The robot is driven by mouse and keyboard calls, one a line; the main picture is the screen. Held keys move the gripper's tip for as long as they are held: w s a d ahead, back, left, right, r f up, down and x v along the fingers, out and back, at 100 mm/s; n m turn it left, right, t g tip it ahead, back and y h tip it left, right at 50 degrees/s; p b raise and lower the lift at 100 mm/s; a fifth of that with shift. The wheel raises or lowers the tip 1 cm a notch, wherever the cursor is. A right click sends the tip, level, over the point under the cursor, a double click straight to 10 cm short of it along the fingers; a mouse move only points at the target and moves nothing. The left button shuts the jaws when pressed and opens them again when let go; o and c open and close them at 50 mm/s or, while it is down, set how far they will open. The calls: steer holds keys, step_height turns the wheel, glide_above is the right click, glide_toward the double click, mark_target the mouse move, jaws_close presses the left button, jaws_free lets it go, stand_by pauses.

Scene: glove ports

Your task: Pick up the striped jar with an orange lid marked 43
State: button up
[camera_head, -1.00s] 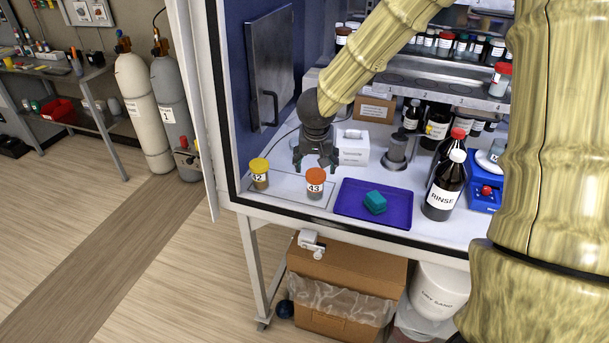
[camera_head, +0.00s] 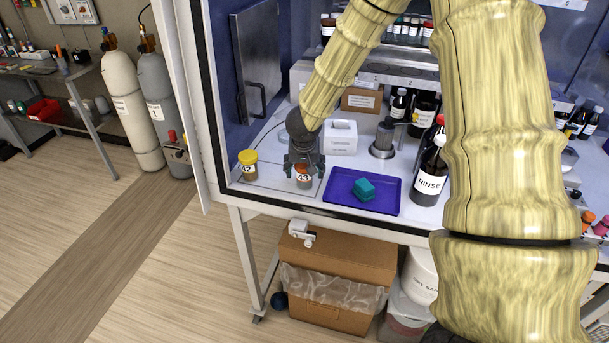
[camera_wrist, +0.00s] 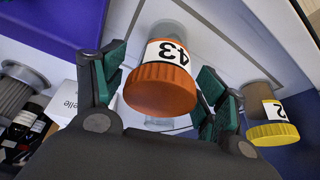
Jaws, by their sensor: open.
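The jar marked 43 (camera_head: 303,179) stands upright on the bench floor inside the cabinet, partly hidden by my gripper in the head view. In the wrist view its orange lid (camera_wrist: 160,90) and white 43 label show clearly. My gripper (camera_head: 304,168) is over the jar with its fingers spread. In the wrist view the green-padded fingers stand on either side of the lid, with gaps visible. I cannot tell whether either finger touches the jar.
A yellow-lidded jar marked 42 (camera_head: 248,165) stands close on the left. A white box (camera_head: 340,138) is behind, and a dark RINSE bottle (camera_head: 430,180) stands farther right.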

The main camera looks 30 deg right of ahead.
steer(key=shift+x, duration=0.9)
steer(key=shift+s+r, duration=0.1)
steer(key=shift+r, duration=0.05)
steer(key=c, duration=0.9)
steer(key=shift+c, duration=1.2)
steer(key=shift+r, duration=0.1)
